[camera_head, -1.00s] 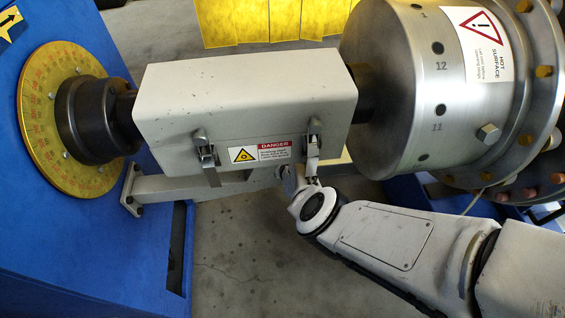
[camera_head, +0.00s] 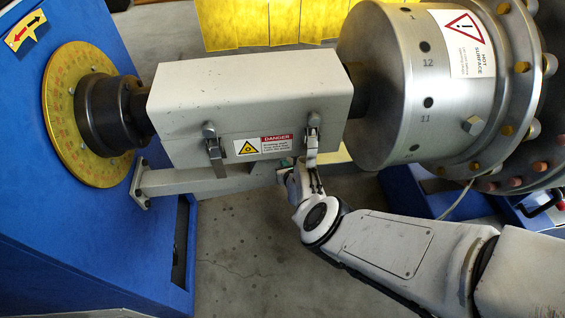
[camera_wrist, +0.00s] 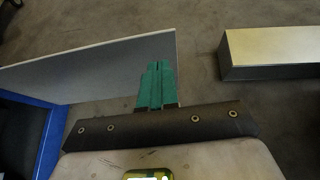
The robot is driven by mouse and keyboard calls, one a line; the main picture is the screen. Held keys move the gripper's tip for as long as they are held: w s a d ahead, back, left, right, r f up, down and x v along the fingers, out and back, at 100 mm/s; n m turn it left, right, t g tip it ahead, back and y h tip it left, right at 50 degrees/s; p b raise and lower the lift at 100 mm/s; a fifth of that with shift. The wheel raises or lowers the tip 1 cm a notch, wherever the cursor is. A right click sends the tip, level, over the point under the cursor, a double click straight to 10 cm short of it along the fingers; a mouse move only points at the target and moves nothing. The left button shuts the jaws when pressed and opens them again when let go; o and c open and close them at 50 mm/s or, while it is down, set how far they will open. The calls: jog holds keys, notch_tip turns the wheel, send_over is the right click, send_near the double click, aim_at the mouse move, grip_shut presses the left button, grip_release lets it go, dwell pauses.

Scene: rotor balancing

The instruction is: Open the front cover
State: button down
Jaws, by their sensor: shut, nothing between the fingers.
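The front cover (camera_head: 255,110) is a light grey box housing over the shaft, and it looks closed. On its front face hang a left latch (camera_head: 214,150) and a right latch (camera_head: 312,140), with a danger label between them. My gripper (camera_head: 287,163) is just below the cover's lower edge, a little left of the right latch. It is partly hidden by my wrist, and I cannot tell whether it touches anything. In the wrist view, its green fingertips (camera_wrist: 155,82) are together with nothing between them, beside a pale grey panel (camera_wrist: 105,70).
A yellow graduated dial (camera_head: 70,125) sits on the blue machine (camera_head: 50,210) at left. A grey support bracket (camera_head: 190,180) runs below the cover. Open floor (camera_head: 240,265) lies below it.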

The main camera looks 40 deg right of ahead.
jog(key=p+v, duration=0.8)
jog(key=v, duration=0.1)
jog(key=shift+r, duration=0.15)
jog(key=shift+s+a, duration=0.1)
